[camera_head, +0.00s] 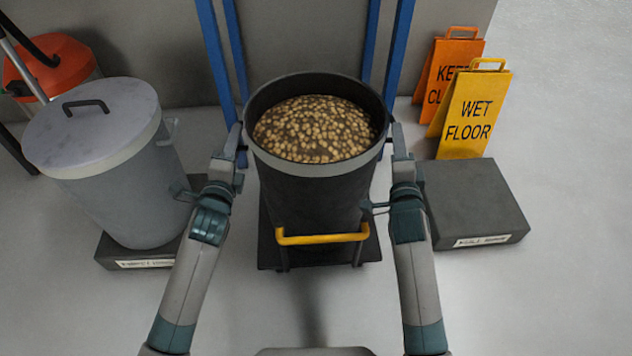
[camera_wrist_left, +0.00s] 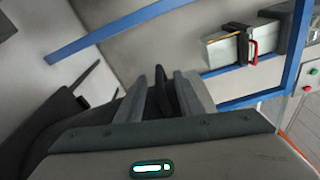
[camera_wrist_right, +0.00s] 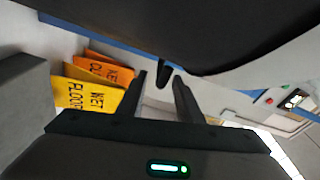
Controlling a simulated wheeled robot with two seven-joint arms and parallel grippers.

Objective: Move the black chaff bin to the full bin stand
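The black chaff bin (camera_head: 310,195) stands upright in the middle of the head view, filled with tan, grain-like pieces. It is on a low dark base with a yellow bar in front. My left gripper (camera_head: 235,140) is at its left rim and my right gripper (camera_head: 397,140) at its right rim. In the left wrist view the left fingers (camera_wrist_left: 164,95) are apart with a dark tab between them. In the right wrist view the right fingers (camera_wrist_right: 160,98) are apart, a dark tab between their tips. A low dark stand (camera_head: 470,195) on the right is empty; its label is too small to read.
A grey lidded bin (camera_head: 115,190) stands on another labelled low stand (camera_head: 110,252) at left. Yellow (camera_head: 475,115) and orange (camera_head: 448,62) floor signs stand behind the empty stand. Blue uprights (camera_head: 215,50) rise behind the black bin. Floor at far right is clear.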

